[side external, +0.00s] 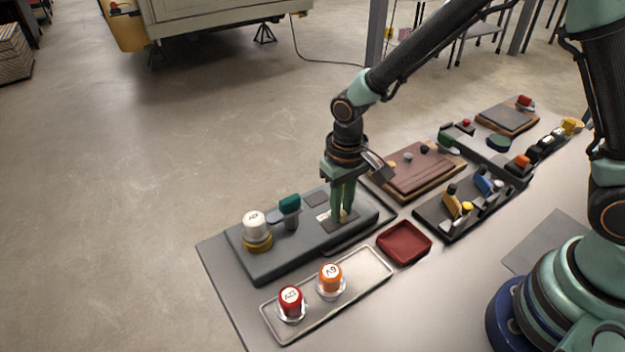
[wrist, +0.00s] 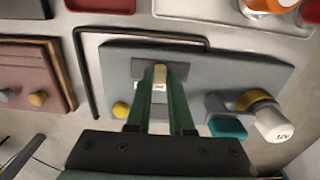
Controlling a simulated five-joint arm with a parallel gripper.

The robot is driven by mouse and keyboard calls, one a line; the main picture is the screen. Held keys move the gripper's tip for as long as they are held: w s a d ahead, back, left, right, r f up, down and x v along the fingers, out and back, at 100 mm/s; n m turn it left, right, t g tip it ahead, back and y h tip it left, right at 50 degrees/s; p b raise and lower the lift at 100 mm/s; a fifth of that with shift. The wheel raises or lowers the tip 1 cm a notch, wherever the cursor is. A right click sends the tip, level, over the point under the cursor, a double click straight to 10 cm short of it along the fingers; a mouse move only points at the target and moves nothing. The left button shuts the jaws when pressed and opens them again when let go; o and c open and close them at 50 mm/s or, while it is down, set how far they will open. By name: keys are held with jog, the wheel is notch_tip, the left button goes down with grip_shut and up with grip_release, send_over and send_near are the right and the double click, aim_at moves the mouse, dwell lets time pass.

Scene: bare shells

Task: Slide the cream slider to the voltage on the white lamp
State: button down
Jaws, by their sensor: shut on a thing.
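The cream slider (wrist: 160,74) sits between my fingertips on the grey panel (wrist: 225,62). My gripper (wrist: 162,88) is shut on it, pointing down at the panel; it also shows in the side view (side external: 341,216), where the slider is mostly hidden. Small marks by the slider are too small to read. The white lamp (side external: 254,225) stands in a yellow ring at the panel's left end in the side view. In the wrist view the white lamp (wrist: 273,124) bears a label that looks like "12V". A teal-topped part (side external: 289,204) is beside the lamp.
A brown board (side external: 415,172) and a dark switch board (side external: 440,222) stand farther right.

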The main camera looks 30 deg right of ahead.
aim_at(328, 226)
jog(key=shift+r, duration=0.1)
dwell(0.3)
jog(key=shift+a, duration=1.6)
jog(key=c, duration=0.8)
grip_release()
jog(key=shift+d, duration=0.1)
notch_tip(328, 226, up, 12)
jog(key=shift+r, duration=0.1)
jog(key=s+d+r+t, duration=0.2)
jog(key=s+d+r, duration=0.2)
jog(key=d, duration=0.4)
jog(key=s+d+r+t, duration=0.3)
jog(key=s+d+r, duration=0.1)
jog(key=d, duration=0.4)
jog(key=shift+d+r+t, duration=0.25)
jog(key=shift+r+t, duration=0.05)
